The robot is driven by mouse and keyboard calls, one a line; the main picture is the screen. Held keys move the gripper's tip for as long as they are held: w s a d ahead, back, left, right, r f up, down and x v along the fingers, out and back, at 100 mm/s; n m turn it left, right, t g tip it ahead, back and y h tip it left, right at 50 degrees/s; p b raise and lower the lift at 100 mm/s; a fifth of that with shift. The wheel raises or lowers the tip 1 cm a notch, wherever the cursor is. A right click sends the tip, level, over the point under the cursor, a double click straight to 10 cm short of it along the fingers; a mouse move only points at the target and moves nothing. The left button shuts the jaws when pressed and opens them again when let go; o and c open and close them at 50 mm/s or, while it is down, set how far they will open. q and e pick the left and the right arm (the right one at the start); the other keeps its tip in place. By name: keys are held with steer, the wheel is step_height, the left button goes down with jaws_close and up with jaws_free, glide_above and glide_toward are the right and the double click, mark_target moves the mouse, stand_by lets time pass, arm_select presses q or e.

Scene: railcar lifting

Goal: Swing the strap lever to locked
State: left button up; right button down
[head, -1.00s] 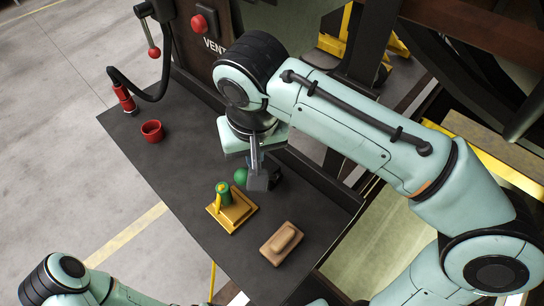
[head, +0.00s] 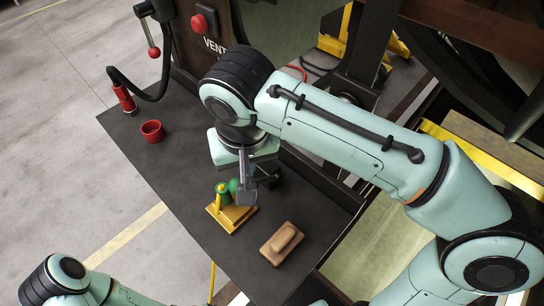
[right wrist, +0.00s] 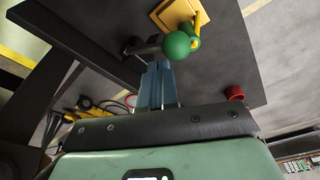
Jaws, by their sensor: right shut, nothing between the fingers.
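The strap lever's yellow base (head: 236,217) sits on the dark tabletop, with a green-and-yellow upright (head: 222,193) on it. A green ball knob (head: 235,186) is just right of the upright, partly hidden by my gripper; it also shows in the right wrist view (right wrist: 177,45). My right gripper (head: 246,193) points down beside the knob, on its right. Its fingers (right wrist: 158,66) are shut and empty, close to the knob; I cannot tell if they touch it. My left gripper is out of view.
A brown block (head: 282,243) lies right of the base on the dark table (head: 185,185). A red cup (head: 152,131) and a black hose with a red end (head: 124,98) are at the far left. A panel with a red-knobbed lever (head: 153,50) stands behind.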

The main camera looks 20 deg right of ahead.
mark_target(234, 184)
steer(key=shift+a+f, duration=0.15)
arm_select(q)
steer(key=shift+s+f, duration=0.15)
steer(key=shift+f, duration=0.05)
arm_select(e)
steer(key=shift+s+a+f, duration=0.3)
steer(key=shift+a+f, duration=0.1)
steer(key=shift+a, duration=0.2)
steer(key=shift+a+f, duration=0.1)
steer(key=shift+f, duration=0.05)
arm_select(q)
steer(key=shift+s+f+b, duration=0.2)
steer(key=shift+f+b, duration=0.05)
steer(key=shift+b, duration=0.1)
arm_select(e)
steer(key=shift+s+a+f, duration=0.3)
steer(key=shift+a+f, duration=0.25)
steer(key=shift+a, duration=0.05)
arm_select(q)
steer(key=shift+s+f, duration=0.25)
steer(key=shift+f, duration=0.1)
arm_select(e)
steer(key=shift+s+a+f, duration=0.25)
steer(key=shift+a+f, duration=0.3)
steer(key=shift+f, duration=0.15)
arm_select(q)
steer(key=shift+b, duration=0.3)
